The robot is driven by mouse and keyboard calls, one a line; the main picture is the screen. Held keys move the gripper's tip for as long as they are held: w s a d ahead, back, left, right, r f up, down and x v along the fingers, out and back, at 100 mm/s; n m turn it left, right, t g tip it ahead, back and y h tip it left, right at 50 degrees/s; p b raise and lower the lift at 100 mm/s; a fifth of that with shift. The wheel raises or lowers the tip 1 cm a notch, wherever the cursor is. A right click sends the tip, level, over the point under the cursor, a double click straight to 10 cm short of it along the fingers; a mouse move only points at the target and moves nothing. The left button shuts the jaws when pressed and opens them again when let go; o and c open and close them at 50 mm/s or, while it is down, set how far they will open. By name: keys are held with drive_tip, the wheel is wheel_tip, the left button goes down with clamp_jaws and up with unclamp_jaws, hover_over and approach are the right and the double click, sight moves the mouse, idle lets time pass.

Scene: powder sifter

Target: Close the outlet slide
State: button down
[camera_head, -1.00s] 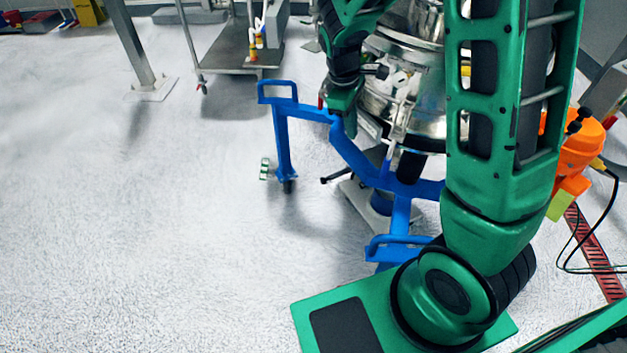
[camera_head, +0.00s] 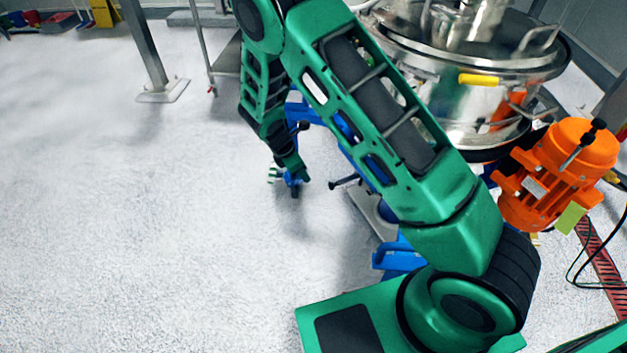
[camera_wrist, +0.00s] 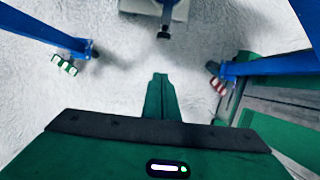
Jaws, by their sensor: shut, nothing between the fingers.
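The steel sifter (camera_head: 445,105) stands at the upper right in the head view, partly behind my arm. I cannot make out its outlet slide in either current view; my arm covers the area below the drum on its left side. My gripper (camera_head: 303,178) points down to the left of the sifter, above the blue frame's far-left wheel in the picture. In the wrist view my gripper (camera_wrist: 160,78) is shut and empty over the pale floor, apart from everything around it.
The blue wheeled frame (camera_head: 398,262) carries the sifter; two of its legs flank my gripper in the wrist view. A black-tipped lever (camera_head: 346,183) sticks out low by a grey base. An orange motor (camera_head: 560,170) sits at right.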

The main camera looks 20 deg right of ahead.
drive_tip(key=w+d+f, duration=0.1)
drive_tip(key=d+f, duration=0.6)
drive_tip(key=f, duration=0.1)
drive_tip(key=shift+w+d+f, duration=0.15)
drive_tip(key=shift+d+f, duration=0.05)
drive_tip(key=shift+f, duration=0.1)
idle(0.3)
